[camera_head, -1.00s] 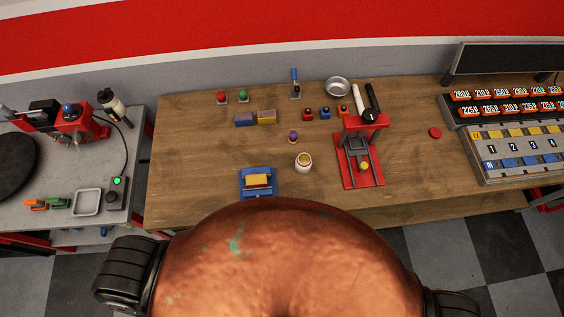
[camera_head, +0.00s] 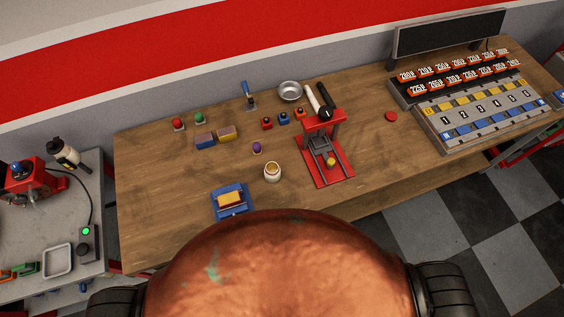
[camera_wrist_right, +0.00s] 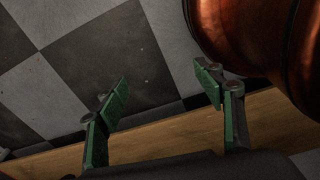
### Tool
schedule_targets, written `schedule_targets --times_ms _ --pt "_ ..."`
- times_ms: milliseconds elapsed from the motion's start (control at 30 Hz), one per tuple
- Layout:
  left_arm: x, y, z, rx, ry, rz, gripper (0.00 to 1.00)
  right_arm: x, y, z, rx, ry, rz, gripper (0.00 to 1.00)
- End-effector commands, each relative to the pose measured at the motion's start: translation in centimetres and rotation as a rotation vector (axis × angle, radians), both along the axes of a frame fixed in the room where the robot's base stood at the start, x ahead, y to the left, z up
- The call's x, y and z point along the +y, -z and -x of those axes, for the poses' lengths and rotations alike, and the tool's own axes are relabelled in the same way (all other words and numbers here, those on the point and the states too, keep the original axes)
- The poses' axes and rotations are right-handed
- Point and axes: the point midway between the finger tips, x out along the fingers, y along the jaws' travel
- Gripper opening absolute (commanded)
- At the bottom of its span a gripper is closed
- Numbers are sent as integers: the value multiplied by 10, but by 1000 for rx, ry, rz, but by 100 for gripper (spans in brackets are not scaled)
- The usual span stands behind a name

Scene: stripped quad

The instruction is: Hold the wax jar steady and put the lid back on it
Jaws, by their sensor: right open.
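The wax jar (camera_head: 272,172) is a small pale jar, standing upright and open near the front middle of the wooden bench, with yellowish contents. A flat red disc (camera_head: 391,116), which looks like the lid, lies on the bench to the right, beyond the red press. My right gripper (camera_wrist_right: 165,84) is open and empty in the right wrist view. Its green-padded fingers are apart, with checkered floor and a strip of wood behind them. Neither gripper shows in the head view, and my left gripper is not seen at all.
A red lever press (camera_head: 325,150) stands between jar and disc. A blue tray with a yellow block (camera_head: 230,200) is left of the jar, and a small purple-topped item (camera_head: 257,148) is behind it. A numbered rack (camera_head: 485,110) fills the right end. Bench around the disc is clear.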

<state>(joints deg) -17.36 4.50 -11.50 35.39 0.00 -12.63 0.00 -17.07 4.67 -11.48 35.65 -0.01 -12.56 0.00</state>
Motion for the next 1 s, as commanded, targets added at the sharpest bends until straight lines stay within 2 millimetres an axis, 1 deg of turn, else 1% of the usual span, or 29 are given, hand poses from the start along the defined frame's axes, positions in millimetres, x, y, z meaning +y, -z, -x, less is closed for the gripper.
schedule_targets --times_ms 67,167,267,400,500,533,633,867,1000 --pt "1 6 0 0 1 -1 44 0 6 1 1 0 0 60" --pt "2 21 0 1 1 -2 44 0 21 2 3 1 0 60" --pt "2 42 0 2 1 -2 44 0 43 4 6 1 1 60" --pt "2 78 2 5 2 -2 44 0 79 9 14 1 1 60" --pt "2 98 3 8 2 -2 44 0 99 12 20 2 0 60" --pt "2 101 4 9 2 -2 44 0 102 13 21 2 0 60" --pt "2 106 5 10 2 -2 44 1 107 14 23 2 -1 60" --pt "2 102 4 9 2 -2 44 3 104 14 22 3 -2 60" --pt "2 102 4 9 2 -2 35 3 104 15 23 3 -2 51"
